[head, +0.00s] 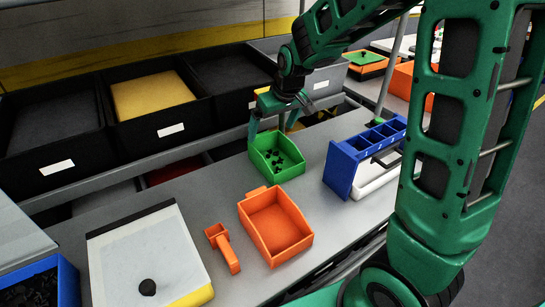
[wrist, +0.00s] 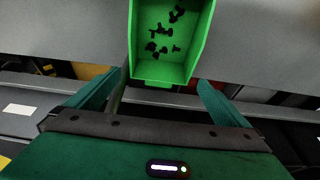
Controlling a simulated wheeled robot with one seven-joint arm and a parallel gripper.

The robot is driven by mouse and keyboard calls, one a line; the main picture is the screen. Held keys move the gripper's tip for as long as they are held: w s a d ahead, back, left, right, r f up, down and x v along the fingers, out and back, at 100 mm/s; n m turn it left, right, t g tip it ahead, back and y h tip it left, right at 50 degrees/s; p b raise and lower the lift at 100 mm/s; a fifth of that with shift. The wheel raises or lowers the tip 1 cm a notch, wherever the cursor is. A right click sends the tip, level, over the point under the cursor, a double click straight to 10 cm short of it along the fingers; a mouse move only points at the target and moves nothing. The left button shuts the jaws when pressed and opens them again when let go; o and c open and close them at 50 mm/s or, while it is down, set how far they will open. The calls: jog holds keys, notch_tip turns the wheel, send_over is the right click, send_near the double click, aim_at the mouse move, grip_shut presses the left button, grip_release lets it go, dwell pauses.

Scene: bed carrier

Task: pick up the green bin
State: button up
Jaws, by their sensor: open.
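The green bin (head: 284,173) stands upright on the grey table in the head view, with several small black parts inside. It also shows at the top of the wrist view (wrist: 162,68), partly cut off by the upper edge. My gripper (head: 272,124) is open and empty at the bin's far side. In the wrist view, the fingers of my gripper (wrist: 162,82) stand to either side of the bin's near end, where a small tab sticks out between them. I cannot tell whether either finger touches the bin.
An orange bin (head: 270,253) and an orange scoop (head: 224,250) lie in front of the green bin. A blue rack (head: 340,171) stands to its right. Black crates (head: 120,128) line the shelf behind on the left. Bare table lies left of the green bin.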

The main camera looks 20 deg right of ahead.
send_over(269, 157)
jog(key=shift+f, duration=2.7)
jog(key=shift+c, duration=0.3)
jog(key=shift+d, duration=0.1)
jog(key=c, duration=1.4)
jog(key=shift+r, duration=0.1)
jog(key=shift+r, duration=0.4)
jog(key=a+r, duration=0.3)
jog(key=a, duration=0.1)
jog(key=s+a+r, duration=0.1)
jog(key=a+r, duration=0.2)
jog(key=s+a+r, duration=0.1)
jog(key=a+r, duration=0.3)
jog(key=shift+a+r, duration=0.1)
jog(key=shift+a, duration=0.2)
